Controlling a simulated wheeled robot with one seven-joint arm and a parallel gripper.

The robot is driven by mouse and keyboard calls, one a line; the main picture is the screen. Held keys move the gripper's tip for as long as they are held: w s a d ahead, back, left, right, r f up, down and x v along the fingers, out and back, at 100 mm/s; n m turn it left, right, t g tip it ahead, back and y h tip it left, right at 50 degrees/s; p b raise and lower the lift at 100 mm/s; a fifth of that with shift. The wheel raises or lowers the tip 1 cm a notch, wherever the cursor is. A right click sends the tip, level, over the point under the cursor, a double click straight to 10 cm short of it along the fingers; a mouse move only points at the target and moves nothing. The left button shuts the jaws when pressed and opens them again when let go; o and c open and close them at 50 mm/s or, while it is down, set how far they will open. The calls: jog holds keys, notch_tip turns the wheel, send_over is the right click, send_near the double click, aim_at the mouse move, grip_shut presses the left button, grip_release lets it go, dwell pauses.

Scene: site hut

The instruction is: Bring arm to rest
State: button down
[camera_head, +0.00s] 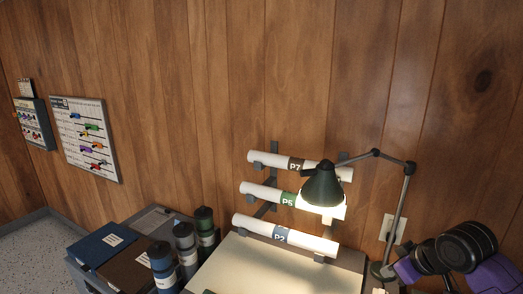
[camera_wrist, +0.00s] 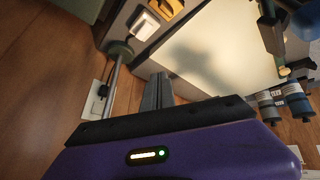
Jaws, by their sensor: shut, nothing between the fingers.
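My gripper (camera_wrist: 158,78) shows in the wrist view as a pair of grey fingers standing close together beyond the dark edge of my purple hand. It is shut and nothing is between the fingers. Past the fingers lies the pale board of the desk (camera_wrist: 205,50), with a soft shadow on it. In the head view my purple and black arm parts (camera_head: 465,248) show at the lower right, in front of the wood wall and right of the lamp. The fingers cannot be made out there.
A green desk lamp (camera_head: 322,185) stands beside the arm, its pole close by. White rolls, including P7 (camera_head: 270,160), P5 (camera_head: 262,192) and P2 (camera_head: 255,226), rest on a wall rack. A wall socket (camera_head: 393,229) is near.

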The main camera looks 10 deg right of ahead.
jog(key=w+a+r+m+t+y, duration=0.2)
jog(key=w+a+r+t, duration=0.3)
jog(key=a+r+t, duration=0.4)
jog(key=s+a+r+m+t+h+b, duration=0.1)
jog(key=s+a+r+m+t, duration=0.25)
jog(key=a, duration=0.25)
jog(key=s+a+f+g, duration=0.1)
jog(key=s+f, duration=0.4)
jog(key=s, duration=1)
jog(key=s+a+f+g+h+b, duration=0.1)
jog(key=s+f, duration=0.5)
jog(key=s, duration=0.9)
jog(key=s+a+f+n+g+b, duration=0.1)
jog(key=s+f, duration=0.4)
jog(key=s, duration=1)
jog(key=shift+a+f+g+h, duration=0.25)
jog(key=shift+a+g+h, duration=0.05)
jog(key=shift+a+g, duration=0.45)
jog(key=shift+s, duration=0.1)
